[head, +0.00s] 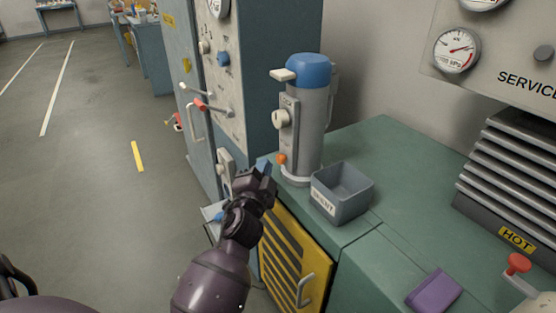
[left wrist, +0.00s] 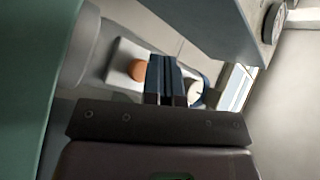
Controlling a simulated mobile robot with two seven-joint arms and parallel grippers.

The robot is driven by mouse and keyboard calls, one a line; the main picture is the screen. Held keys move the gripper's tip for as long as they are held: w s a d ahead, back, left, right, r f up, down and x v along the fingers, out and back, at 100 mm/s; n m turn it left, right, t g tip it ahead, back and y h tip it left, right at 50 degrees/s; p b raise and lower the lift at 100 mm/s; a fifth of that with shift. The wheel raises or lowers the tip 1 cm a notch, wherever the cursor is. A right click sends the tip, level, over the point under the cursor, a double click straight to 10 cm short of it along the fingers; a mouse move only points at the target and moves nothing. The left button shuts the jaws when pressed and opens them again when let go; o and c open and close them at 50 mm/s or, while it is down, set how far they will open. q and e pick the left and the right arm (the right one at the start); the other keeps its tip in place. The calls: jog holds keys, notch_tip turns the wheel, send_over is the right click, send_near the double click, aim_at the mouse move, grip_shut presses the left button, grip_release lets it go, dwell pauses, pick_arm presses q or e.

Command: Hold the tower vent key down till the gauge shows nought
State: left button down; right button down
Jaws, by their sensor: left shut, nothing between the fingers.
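A grey cylindrical tower (head: 310,125) with a blue cap stands upright on the green bench. An orange round key (head: 281,159) sits low on its left side; an orange round part on a pale plate also shows in the left wrist view (left wrist: 137,70). My left gripper (head: 263,168) is shut and empty, just below and left of the orange key, its fingertips (left wrist: 166,70) apart from it in the wrist view. A wall gauge marked kPa (head: 457,50) has its needle toward the upper right. Which gauge belongs to the tower is unclear. My right gripper is not in view.
A grey labelled bin (head: 342,188) stands beside the tower. A finned block marked HOT (head: 515,170) and a purple block (head: 434,289) are on the right. A tall cabinet with knobs and levers (head: 222,75) stands behind left. The floor at left is open.

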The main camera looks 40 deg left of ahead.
pick_arm(q)
jog(key=shift+w+d, duration=0.1)
jog(key=shift+w, duration=0.1)
dwell(0.5)
jog(key=shift+w, duration=0.2)
jog(key=shift+w+d, duration=0.35)
jog(key=shift+w, duration=0.2)
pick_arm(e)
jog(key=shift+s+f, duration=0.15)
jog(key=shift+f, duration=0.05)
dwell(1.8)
pick_arm(q)
jog(key=shift+s, duration=0.1)
dwell(2.9)
jog(key=shift+s+a, duration=0.4)
jog(key=shift+s, duration=0.45)
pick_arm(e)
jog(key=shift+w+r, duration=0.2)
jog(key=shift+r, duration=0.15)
